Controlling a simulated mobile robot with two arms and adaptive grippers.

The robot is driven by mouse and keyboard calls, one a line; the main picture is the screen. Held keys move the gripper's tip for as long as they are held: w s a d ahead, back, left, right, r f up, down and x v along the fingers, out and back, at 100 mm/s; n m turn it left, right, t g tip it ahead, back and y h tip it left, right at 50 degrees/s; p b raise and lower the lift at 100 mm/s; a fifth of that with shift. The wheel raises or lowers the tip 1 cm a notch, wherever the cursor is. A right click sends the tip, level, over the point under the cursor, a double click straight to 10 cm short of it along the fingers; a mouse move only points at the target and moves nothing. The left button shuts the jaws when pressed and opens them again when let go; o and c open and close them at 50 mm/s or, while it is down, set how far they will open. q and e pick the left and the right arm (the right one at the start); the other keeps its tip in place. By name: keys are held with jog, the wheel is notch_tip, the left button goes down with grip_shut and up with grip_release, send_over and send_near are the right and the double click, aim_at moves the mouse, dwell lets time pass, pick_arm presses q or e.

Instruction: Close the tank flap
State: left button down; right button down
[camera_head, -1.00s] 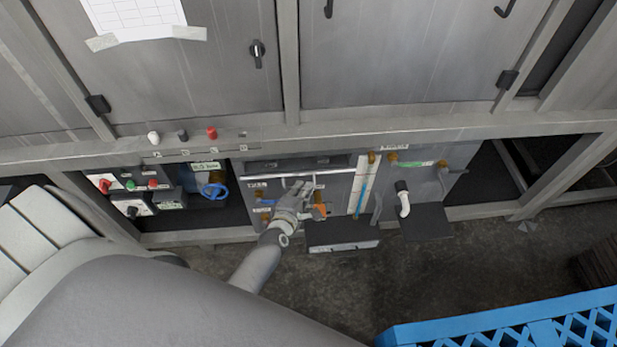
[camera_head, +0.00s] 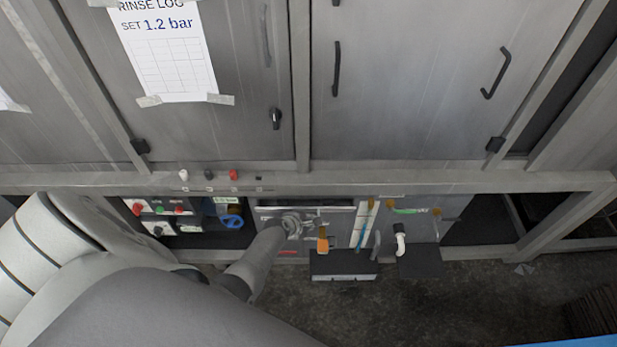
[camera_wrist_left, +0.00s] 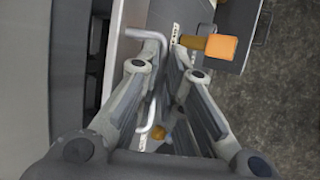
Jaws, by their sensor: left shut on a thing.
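The tank front (camera_head: 345,235) is a grey panel low in the frame, below the cabinet doors. Its flap has a light upper edge (camera_head: 305,209), with a dark gap (camera_head: 300,202) behind it. My left gripper (camera_head: 300,224) is at this front. In the left wrist view, my left gripper (camera_wrist_left: 168,75) is shut on the flap's pale bar handle (camera_wrist_left: 150,36), whose ends show beyond the fingers. A dark gap also shows left of the flap edge in that view. My forearm hides part of the flap in the head view. My right gripper is not in view.
An orange-handled valve (camera_head: 322,244) sits just right of my left gripper. A dark tray (camera_head: 342,264) juts out below it. A white bent pipe (camera_head: 399,240) stands further right. A blue handwheel (camera_head: 232,222) and a switch panel (camera_head: 158,211) lie left. A ledge (camera_head: 400,180) runs above.

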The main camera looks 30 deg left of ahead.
aim_at(308, 210)
pick_arm(q)
jog(key=shift+w+a+r+g+p, duration=0.25)
jog(key=shift+r+g+p, duration=0.3)
jog(key=shift+p, duration=0.35)
jog(key=shift+w+a+r+g+h+p, duration=0.2)
jog(key=shift+g+h+p, duration=0.15)
jog(key=shift+g+h, duration=0.15)
jog(key=shift+w+a+r+n+g+h, duration=0.3)
jog(key=shift+w+r+n+g, duration=0.1)
jog(key=shift+w+g, duration=0.15)
jog(key=shift+w+a+r, duration=0.15)
jog(key=shift+w, duration=0.05)
jog(key=c, duration=1.7)
grip_release()
jog(key=shift+r, duration=0.1)
jog(key=shift+o, duration=0.7)
jog(key=shift+s, duration=0.1)
